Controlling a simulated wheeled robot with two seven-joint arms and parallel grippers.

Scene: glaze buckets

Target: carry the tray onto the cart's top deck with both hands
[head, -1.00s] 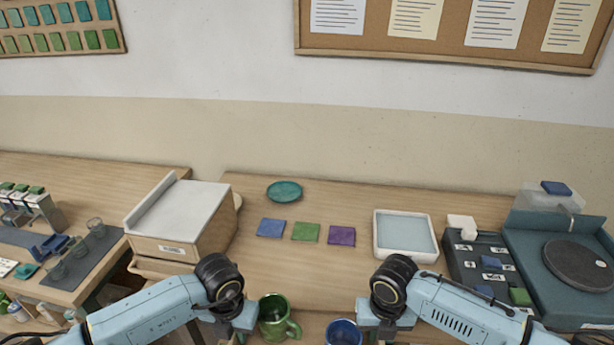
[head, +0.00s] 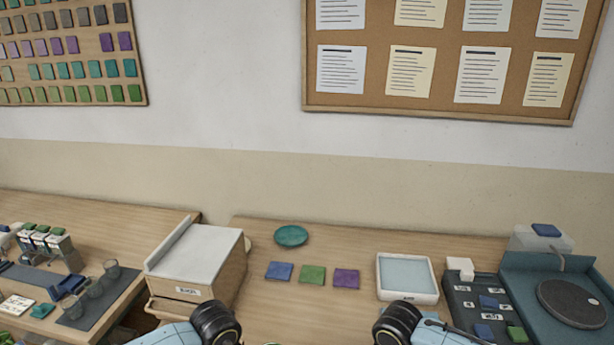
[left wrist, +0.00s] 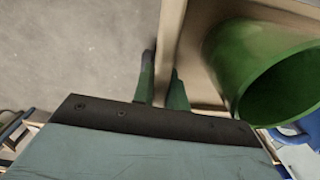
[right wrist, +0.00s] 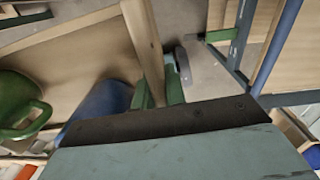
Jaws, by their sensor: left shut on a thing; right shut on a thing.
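The wooden tray shows only in the wrist views. My left gripper (left wrist: 160,88) is shut on the tray's side wall (left wrist: 172,38). My right gripper (right wrist: 160,92) is shut on the opposite wall (right wrist: 143,38), with the tray floor (right wrist: 85,45) to its left. In the head view both grippers and the tray are below the frame. I cannot identify the cart for sure.
A worktable ahead holds a teal plate (head: 291,236), blue, green and purple tiles, a white-rimmed basin (head: 407,280) and a banding wheel (head: 575,302). A box with a white top (head: 195,250) stands left. Grey floor (left wrist: 75,50) shows beside the tray.

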